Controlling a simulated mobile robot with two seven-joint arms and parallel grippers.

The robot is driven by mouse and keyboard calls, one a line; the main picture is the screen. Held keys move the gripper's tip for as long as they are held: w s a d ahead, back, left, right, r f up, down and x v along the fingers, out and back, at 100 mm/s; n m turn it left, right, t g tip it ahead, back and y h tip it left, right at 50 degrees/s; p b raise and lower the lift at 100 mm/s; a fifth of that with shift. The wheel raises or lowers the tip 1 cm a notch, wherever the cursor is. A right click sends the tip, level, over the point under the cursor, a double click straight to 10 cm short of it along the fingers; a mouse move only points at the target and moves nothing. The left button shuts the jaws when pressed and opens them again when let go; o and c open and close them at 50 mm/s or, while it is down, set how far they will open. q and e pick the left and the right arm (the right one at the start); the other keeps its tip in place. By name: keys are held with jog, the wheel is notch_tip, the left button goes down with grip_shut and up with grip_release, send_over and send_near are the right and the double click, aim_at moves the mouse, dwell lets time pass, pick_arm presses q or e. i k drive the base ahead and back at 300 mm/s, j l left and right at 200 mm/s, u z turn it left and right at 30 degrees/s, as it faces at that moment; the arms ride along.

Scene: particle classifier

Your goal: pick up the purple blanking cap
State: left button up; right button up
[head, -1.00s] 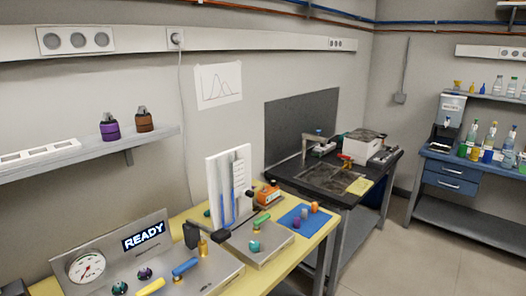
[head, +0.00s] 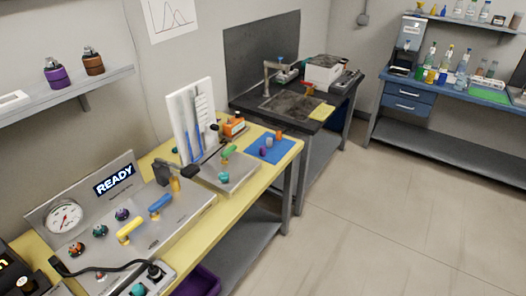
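A small purple cap (head: 263,151) stands on the blue mat (head: 285,149) at the right end of the yellow bench. A grey cap (head: 269,142) and an orange cap (head: 278,134) stand beside it in a row on the same mat. The purple cap is small in the picture, and nothing covers it. Neither of my grippers shows in the head view.
Left of the mat is a metal plate (head: 238,178) with green and teal parts. A panel with a READY display (head: 114,180) and gauge stands further left. A dark workbench (head: 325,127) is behind. The floor (head: 390,215) at right is clear.

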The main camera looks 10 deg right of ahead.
aim_at(262, 148)
jog(key=i+l+u, duration=0.15)
jog(key=u, duration=0.35)
jog(key=i+l+u, duration=0.1)
jog(key=u, duration=0.35)
jog(key=i+l+u, duration=0.1)
jog(key=l+u, duration=0.15)
jog(key=u, duration=0.25)
jog(key=l+u, duration=0.5)
jog(key=l, duration=0.55)
jog(key=l+u, duration=0.25)
jog(key=l, duration=1.95)
jog(key=k, duration=0.05)
